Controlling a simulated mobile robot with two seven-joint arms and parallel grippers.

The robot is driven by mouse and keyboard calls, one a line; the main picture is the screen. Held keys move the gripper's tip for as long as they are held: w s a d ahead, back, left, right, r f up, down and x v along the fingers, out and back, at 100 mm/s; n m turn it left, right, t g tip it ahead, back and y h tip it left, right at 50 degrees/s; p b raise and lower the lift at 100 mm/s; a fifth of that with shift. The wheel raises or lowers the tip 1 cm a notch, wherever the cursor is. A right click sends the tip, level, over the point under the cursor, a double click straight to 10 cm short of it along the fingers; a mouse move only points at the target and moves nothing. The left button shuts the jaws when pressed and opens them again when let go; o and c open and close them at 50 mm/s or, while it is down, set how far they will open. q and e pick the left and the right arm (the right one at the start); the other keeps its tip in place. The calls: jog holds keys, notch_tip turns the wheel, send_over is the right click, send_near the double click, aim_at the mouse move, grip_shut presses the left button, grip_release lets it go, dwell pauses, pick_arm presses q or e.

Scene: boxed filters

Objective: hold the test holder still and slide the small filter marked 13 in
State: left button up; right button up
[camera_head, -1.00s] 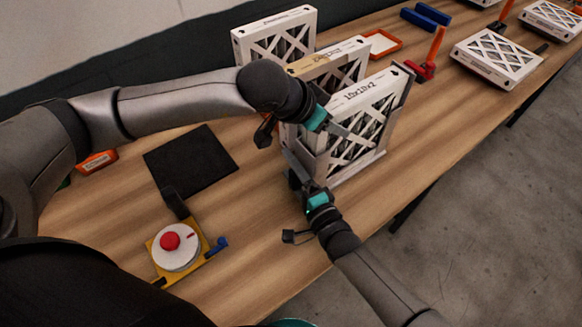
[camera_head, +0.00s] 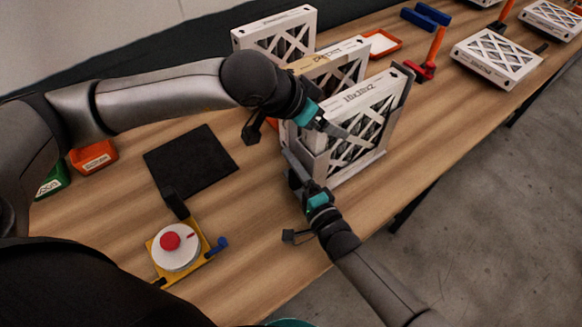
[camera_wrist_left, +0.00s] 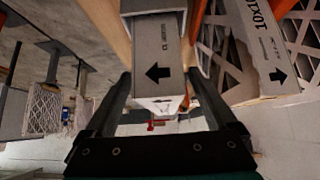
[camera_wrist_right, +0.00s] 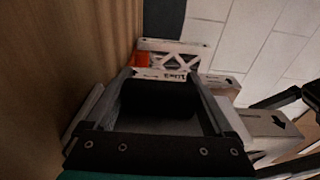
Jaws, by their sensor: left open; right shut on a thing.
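The grey test holder (camera_head: 347,169) stands on the table, around the lower part and sides of a white-framed filter (camera_head: 372,92) labelled 10x10x2. I cannot read a 13 on it. My left gripper (camera_head: 335,125) is open at the filter's near left end. The left wrist view shows a pale box face (camera_wrist_left: 158,55) with a black arrow between its spread fingers. My right gripper (camera_head: 298,172) is shut on the holder's near left side. In the right wrist view a dark grey part (camera_wrist_right: 160,100) fills the space between its fingers. The filter's lower edge is hidden.
Two more filters stand behind, a tan-striped one (camera_head: 335,55) and a white one (camera_head: 275,32). A black mat (camera_head: 190,162) and a yellow fixture with a red knob (camera_head: 170,240) lie to the left.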

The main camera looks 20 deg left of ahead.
pick_arm(q)
jog(key=v, duration=0.9)
jog(key=shift+a, duration=0.1)
pick_arm(e)
jog(key=o, duration=1.5)
jog(key=shift+d, duration=0.1)
jog(key=v, duration=1.2)
pick_arm(q)
jog(key=shift+s, duration=0.1)
